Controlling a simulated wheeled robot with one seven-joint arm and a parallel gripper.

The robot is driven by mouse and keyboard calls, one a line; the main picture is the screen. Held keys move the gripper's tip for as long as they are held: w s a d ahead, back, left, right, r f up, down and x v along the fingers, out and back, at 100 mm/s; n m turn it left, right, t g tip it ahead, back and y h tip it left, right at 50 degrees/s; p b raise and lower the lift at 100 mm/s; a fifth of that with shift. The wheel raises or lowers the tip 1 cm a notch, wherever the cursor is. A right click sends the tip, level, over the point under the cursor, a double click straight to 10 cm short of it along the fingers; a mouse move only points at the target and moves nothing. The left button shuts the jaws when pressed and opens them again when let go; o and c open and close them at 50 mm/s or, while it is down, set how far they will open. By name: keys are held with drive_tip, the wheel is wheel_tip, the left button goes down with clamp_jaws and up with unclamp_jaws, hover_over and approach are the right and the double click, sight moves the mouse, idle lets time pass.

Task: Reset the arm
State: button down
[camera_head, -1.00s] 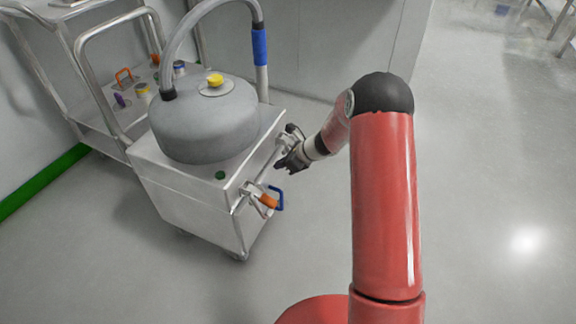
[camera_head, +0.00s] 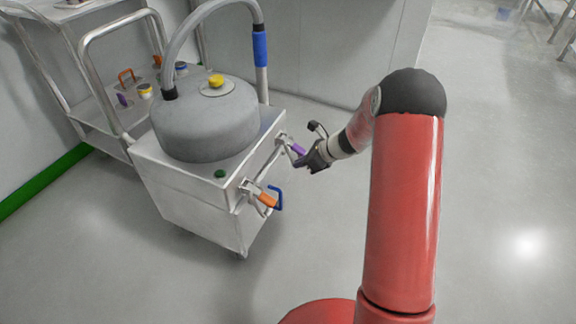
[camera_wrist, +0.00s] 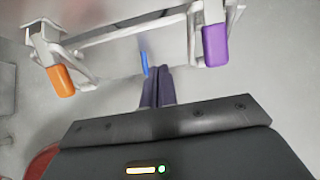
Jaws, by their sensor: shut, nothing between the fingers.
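My gripper (camera_head: 304,162) is at the end of my red arm, just off the right side of the metal cart (camera_head: 190,208). In the wrist view my gripper (camera_wrist: 158,72) has its dark fingers together with nothing between them. A purple-handled clamp (camera_head: 298,149) is on the cart side close to the fingers. It also shows at the upper right of the wrist view (camera_wrist: 215,46). An orange-handled clamp (camera_head: 267,199) is nearer the cart's front corner and shows at left in the wrist view (camera_wrist: 61,80).
A blue handle (camera_head: 279,197) sticks out from the cart beside the orange clamp. A grey round vessel (camera_head: 205,125) with a hose stands on the cart. A shelf trolley (camera_head: 92,106) is behind at left. The floor (camera_head: 500,200) to the right is clear.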

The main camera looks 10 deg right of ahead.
drive_tip(key=s+r+n+g+h, duration=0.1)
drive_tip(key=s+r+n+h, duration=0.2)
drive_tip(key=s+r+n, duration=1.2)
drive_tip(key=s+d+r+n+t+h, duration=0.1)
drive_tip(key=s+r+n, duration=0.3)
drive_tip(key=s, duration=0.6)
drive_tip(key=s+d+r+n+t+h, duration=0.1)
drive_tip(key=s+r+n, duration=0.4)
drive_tip(key=s, duration=0.5)
drive_tip(key=d+r+h, duration=0.1)
drive_tip(key=h, duration=0.1)
drive_tip(key=shift+s+h, duration=0.15)
drive_tip(key=shift+h, duration=0.25)
drive_tip(key=shift+d, duration=0.1)
